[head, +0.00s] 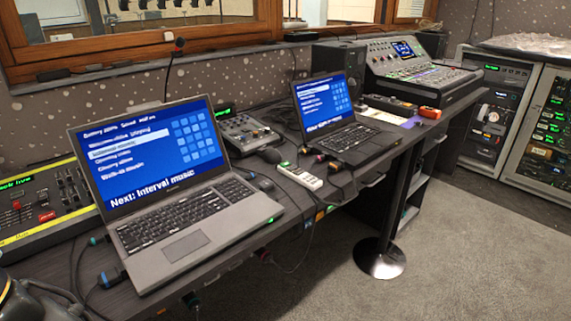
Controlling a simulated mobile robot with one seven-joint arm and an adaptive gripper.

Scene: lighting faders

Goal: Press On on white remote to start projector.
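The white remote (299,176) lies on the dark desk, between the two laptops, near the desk's front edge. It is a slim white bar lying at a slant, with small green and dark marks on its top. The lettering on its buttons is too small to read. A dark rounded mouse-like thing lies close to its left end. No projector can be made out.
A large open laptop (192,222) stands left of the remote, a second laptop (345,138) behind and right. A fader desk (45,202) is at far left, a mixing console (425,75) at back right. Cables hang over the desk front. Carpet (450,260) is clear at right.

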